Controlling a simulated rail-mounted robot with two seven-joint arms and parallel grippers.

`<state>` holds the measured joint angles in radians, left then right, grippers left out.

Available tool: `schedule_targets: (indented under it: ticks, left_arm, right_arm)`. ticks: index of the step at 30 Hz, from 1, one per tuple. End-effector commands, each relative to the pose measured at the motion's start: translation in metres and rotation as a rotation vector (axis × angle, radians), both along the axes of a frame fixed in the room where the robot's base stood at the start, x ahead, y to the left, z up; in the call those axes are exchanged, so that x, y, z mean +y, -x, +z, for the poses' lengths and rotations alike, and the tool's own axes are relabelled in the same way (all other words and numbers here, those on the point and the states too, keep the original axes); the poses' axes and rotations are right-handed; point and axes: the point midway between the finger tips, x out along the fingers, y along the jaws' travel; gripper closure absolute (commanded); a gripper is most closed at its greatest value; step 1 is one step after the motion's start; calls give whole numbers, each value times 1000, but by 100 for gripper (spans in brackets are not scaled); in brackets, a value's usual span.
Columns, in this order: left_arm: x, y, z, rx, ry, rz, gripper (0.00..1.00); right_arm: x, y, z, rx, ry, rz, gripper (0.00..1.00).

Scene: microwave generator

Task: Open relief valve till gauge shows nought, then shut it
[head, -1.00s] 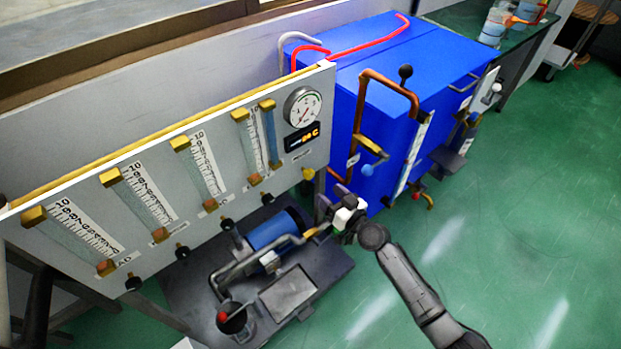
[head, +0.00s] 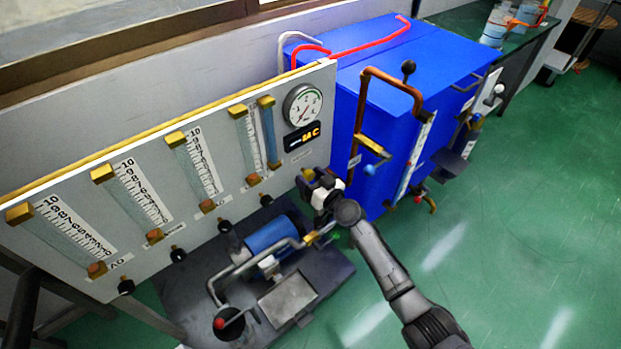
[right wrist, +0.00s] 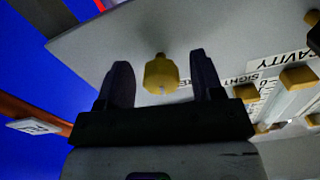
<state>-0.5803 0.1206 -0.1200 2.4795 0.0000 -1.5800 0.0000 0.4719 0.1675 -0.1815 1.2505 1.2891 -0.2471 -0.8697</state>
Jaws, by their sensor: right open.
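The round gauge (head: 302,105) sits at the upper right of the grey panel; its dark needle is too small to read exactly. Below the gauge, low on the panel's right side, is a brass knob (head: 307,174), which looks like the relief valve. My right gripper (head: 317,185) is open beside this knob. In the right wrist view, the brass knob (right wrist: 160,76) shows between the two spread fingers, with visible gaps on both sides. Neither finger appears to touch it. My left gripper is not in view.
The grey panel (head: 225,130) carries several flow tubes and small black knobs. A blue pump (head: 272,232) stands below, and a blue cabinet (head: 440,70) with copper pipes stands close on the right. Green floor is free farther right.

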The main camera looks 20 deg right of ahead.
Motion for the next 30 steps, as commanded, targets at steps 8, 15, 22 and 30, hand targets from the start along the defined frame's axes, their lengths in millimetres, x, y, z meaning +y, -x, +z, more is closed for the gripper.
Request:
schedule_targets:
  ticks: [8,15,22,30]
  left_arm:
    - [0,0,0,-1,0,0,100]
    - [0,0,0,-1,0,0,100]
    - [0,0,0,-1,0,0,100]
    - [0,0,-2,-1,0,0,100]
  right_arm:
    - [0,0,0,0,0,0,61]
    - [0,0,0,0,0,0,84]
    - [0,0,0,4,-12,0,89]
    - [1,0,-1,47,-138,1,89]
